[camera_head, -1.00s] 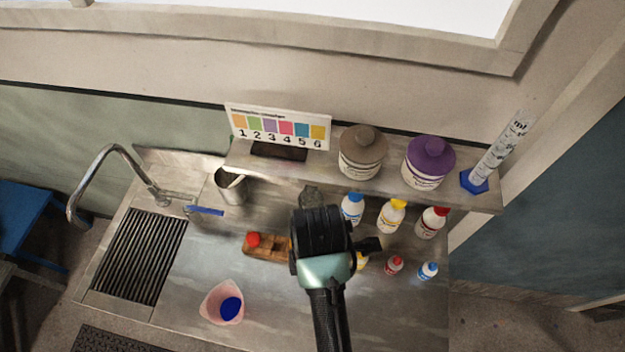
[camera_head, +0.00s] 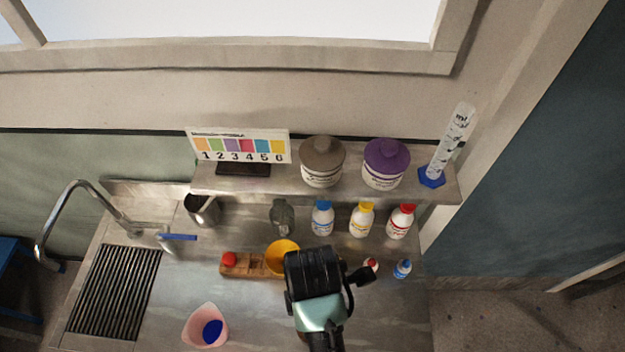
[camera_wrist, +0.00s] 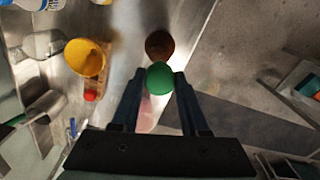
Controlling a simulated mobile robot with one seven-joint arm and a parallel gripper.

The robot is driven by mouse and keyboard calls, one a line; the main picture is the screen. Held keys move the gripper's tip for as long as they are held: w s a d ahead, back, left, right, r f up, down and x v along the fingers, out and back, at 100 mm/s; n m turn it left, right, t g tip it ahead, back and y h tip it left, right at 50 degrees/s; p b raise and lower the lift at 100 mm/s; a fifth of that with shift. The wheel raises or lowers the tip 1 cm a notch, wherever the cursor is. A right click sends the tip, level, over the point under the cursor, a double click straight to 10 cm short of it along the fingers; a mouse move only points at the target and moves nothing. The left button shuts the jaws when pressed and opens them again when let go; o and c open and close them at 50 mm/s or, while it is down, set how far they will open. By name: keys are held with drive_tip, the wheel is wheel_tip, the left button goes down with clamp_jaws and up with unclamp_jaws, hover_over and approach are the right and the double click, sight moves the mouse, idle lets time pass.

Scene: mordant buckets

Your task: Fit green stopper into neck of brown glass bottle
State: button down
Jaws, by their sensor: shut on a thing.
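The green stopper (camera_wrist: 159,78) sits between the two fingers of my gripper (camera_wrist: 160,82) in the wrist view, and the gripper is shut on it. The brown glass bottle (camera_wrist: 159,44) shows just beyond the stopper as a round brown shape on the metal bench. In the head view my gripper (camera_head: 318,275) is over the front right of the bench. It hides the stopper and most or all of the bottle there.
A yellow cup or funnel (camera_head: 282,256) is at the wooden rack (camera_head: 240,265) with a red cap. A pink beaker (camera_head: 205,325) stands front left. Small bottles (camera_head: 403,268) stand right of my gripper. The shelf (camera_head: 225,185) holds two jars and a cylinder (camera_head: 448,145).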

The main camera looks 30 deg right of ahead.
drive_tip(key=shift+f+b, duration=1.55)
drive_tip(key=shift+f, duration=2.25)
drive_tip(key=shift+c, duration=1.7)
unclamp_jaws()
drive_tip(key=shift+r, duration=0.1)
